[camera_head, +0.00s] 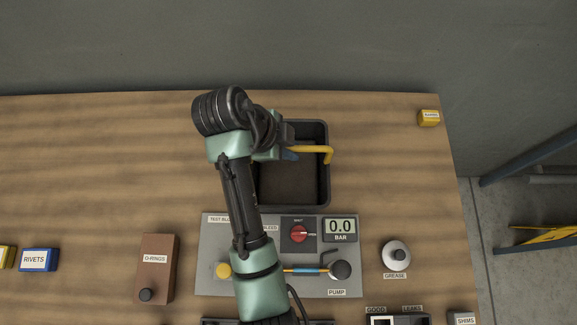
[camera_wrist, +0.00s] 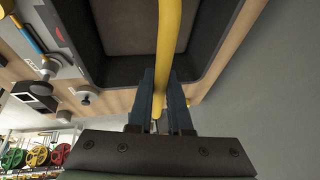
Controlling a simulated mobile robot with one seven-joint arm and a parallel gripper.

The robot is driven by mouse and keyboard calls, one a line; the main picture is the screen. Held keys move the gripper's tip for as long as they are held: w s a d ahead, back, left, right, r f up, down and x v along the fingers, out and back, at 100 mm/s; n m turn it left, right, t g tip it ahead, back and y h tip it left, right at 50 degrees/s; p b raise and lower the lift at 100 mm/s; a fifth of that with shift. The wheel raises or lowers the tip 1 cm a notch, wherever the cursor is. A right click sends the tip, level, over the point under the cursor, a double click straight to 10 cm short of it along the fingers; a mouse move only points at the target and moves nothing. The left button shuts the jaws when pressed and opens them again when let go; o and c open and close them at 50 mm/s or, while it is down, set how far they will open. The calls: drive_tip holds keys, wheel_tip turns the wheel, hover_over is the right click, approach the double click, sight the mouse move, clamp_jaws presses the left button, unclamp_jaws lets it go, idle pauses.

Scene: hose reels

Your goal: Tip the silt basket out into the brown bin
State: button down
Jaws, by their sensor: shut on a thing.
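My gripper (camera_head: 289,153) is over the upper part of a dark open tray (camera_head: 323,185) on the wooden bench. It is shut on a yellow bent bar (camera_head: 312,149), whose right end hooks downward in the head view. In the wrist view the bar (camera_wrist: 169,35) runs between the two blue-grey fingers (camera_wrist: 162,85), across the tray opening. The tray (camera_wrist: 85,45) has black walls and a dark brownish floor; the visible floor looks bare. I cannot make out a silt basket or a clearly brown bin. My arm hides the tray's left side.
A grey test panel (camera_head: 210,245) with a red knob (camera_head: 299,233) and a lever lies below the tray. A brown O-rings box (camera_head: 157,262) is at lower left, a grease pot (camera_head: 396,255) at lower right. The bench's upper left and right are mostly clear.

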drive_tip(key=shift+s, duration=0.1)
idle(0.7)
wheel_tip(320, 180, up, 9)
drive_tip(key=p, duration=0.4)
drive_tip(key=shift+r, duration=0.1)
drive_tip(key=shift+r+p, duration=0.7)
drive_tip(key=shift+r, duration=0.1)
